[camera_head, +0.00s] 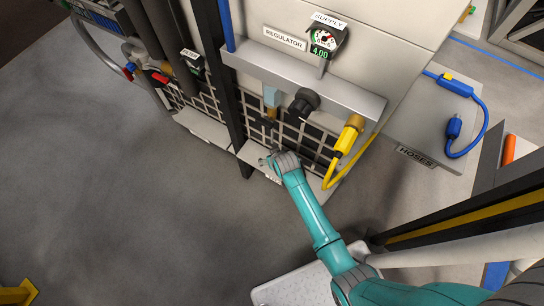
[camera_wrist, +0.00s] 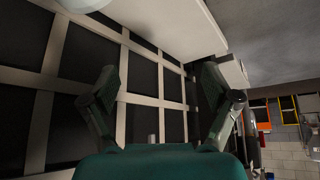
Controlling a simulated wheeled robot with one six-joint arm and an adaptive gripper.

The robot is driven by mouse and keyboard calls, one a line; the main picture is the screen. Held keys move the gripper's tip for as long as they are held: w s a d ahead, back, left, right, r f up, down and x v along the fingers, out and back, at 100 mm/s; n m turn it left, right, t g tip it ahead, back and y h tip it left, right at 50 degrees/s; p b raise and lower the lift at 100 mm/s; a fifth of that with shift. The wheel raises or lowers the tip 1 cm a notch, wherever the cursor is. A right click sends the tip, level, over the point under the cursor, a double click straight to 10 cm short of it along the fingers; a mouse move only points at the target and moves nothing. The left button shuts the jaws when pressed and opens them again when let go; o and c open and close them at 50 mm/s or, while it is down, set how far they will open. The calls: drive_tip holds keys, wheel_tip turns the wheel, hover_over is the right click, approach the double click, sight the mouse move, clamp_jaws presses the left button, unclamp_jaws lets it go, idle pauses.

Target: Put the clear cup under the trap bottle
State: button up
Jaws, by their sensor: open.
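The trap bottle appears to be the small pale blue bowl (camera_head: 271,97) with a brass fitting below it, hanging under the grey rail. My gripper (camera_head: 268,161) is low in front of the black grid panel, at the small white ledge below that bottle. In the wrist view its two fingers (camera_wrist: 165,105) are spread wide, with grid between and behind them. I cannot make out the clear cup with certainty; my gripper and wrist cover part of the ledge. A pale rounded thing (camera_wrist: 85,4) is cut off at the wrist view's top left; I cannot tell what it is.
The grey rail (camera_head: 300,80) carries a black knob (camera_head: 303,101) and a yellow hose coupling (camera_head: 349,135). A dark upright post (camera_head: 222,75) stands left of my gripper. A white ledge (camera_head: 246,152) lies beneath. The floor (camera_head: 100,190) at left is clear.

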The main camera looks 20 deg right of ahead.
drive_tip(key=shift+v, duration=1.25)
drive_tip(key=s+r+t, duration=0.2)
drive_tip(key=s+r, duration=0.2)
drive_tip(key=s, duration=0.8)
drive_tip(key=s+r+t, duration=0.2)
drive_tip(key=s+r, duration=0.2)
drive_tip(key=s, duration=0.8)
drive_tip(key=s+r+t, duration=0.2)
drive_tip(key=s+r, duration=0.5)
drive_tip(key=r, duration=0.5)
drive_tip(key=s+r+t, duration=0.2)
drive_tip(key=s+r, duration=0.6)
drive_tip(key=r, duration=0.4)
drive_tip(key=shift+r, duration=0.4)
